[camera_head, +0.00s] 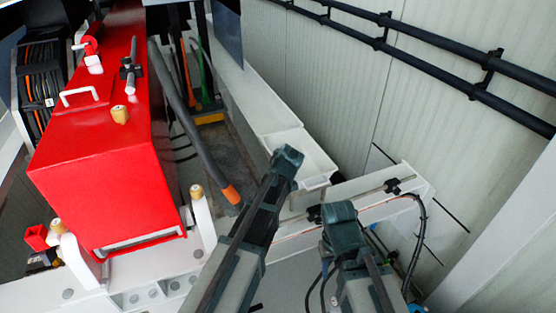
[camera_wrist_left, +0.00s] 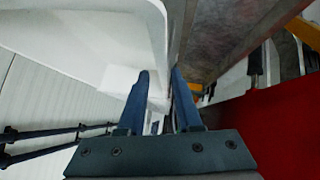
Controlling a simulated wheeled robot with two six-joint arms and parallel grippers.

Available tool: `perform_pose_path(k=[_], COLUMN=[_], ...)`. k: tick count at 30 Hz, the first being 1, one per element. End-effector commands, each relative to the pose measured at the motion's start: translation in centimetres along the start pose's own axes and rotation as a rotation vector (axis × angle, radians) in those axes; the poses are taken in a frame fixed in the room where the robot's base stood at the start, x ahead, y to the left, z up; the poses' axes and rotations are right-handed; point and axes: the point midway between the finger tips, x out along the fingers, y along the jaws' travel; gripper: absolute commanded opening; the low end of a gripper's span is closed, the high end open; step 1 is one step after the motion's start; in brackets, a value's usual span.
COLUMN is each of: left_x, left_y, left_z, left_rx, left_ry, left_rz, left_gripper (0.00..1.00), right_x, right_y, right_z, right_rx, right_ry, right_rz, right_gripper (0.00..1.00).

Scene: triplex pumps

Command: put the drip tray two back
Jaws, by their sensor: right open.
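A white open-topped tray (camera_head: 312,158), which looks like the drip tray, is at the end of a long white trough along the wall. Its near-left part is hidden behind my left arm. My left gripper (camera_head: 288,158) is at this tray's near-left side, seen mostly from behind. In the left wrist view its two blue fingers (camera_wrist_left: 160,80) stand apart, with white surface showing between them. A large white tray-like body (camera_wrist_left: 90,30) fills the upper left there; I cannot tell whether the fingers touch it. My right gripper (camera_head: 342,213) is open, below and right of the tray.
A red pump housing (camera_head: 95,180) stands at left on a white frame. A dark hose with an orange end (camera_head: 231,194) lies left of my left arm. A white beam (camera_head: 370,190) with a cable crosses at right. Black pipes (camera_head: 430,65) run along the pale wall.

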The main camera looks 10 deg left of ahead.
Motion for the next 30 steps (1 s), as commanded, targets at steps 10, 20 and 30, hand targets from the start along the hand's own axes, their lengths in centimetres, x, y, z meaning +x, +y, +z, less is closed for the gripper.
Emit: perform_pose_path(k=[10,20,30], left_x=[-7.3,-8.6,-16.7], left_y=[0.0,-0.5,-6.4], left_z=[-0.2,1.2,14.9], left_rx=[0.002,0.041,0.603], left_ry=[0.000,-0.032,-0.498], left_rz=[0.001,-0.015,-0.074], left_gripper=[0.34,0.34,0.34], right_x=[-5.2,-5.4,-5.4], right_y=[0.5,0.5,0.5], right_z=[0.3,0.4,0.4], right_rx=[-0.005,-0.006,-0.006], right_ry=[-0.002,-0.003,-0.003], right_rz=[0.000,0.000,0.000], right_gripper=[0.50,0.50,0.50])
